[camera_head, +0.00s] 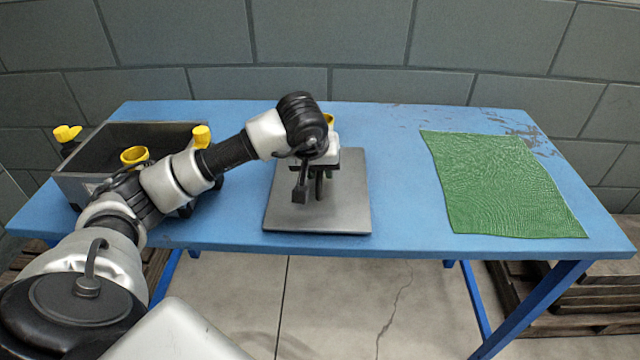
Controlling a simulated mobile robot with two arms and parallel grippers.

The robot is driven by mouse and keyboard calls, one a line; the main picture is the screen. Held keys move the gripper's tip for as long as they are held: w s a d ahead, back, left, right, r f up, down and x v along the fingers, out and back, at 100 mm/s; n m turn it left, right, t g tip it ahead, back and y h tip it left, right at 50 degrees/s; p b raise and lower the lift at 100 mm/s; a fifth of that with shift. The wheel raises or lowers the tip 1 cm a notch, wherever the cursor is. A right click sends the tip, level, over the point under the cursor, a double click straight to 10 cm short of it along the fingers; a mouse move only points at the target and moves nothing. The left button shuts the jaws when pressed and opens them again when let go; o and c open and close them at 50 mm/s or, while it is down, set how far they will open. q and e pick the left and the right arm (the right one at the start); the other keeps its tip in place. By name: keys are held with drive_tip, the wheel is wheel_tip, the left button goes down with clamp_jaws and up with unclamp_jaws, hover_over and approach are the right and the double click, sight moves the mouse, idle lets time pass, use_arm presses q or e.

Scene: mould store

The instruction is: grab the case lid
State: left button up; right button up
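The case lid (345,207) is a flat dark grey plate lying on the blue table, near the middle. My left gripper (310,192) hangs over the lid, pointing down. Its dark fingers look apart, with nothing seen between them. Whether the fingertips touch the plate is hard to tell. A small yellow piece (329,119) shows behind my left wrist; my arm hides most of it and part of the lid. My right gripper is out of view.
An open grey case (85,190) with yellow-topped parts stands at the table's left, partly behind my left arm. A green textured mat (500,185) lies on the right. The blue table (405,170) is bare between lid and mat. A block wall stands behind.

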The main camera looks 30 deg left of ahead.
use_arm(q)
drive_tip(key=shift+w+f, duration=0.15)
drive_tip(key=shift+f, duration=0.1)
clamp_jaws()
drive_tip(key=shift+r, duration=0.1)
drive_tip(key=shift+r, duration=0.1)
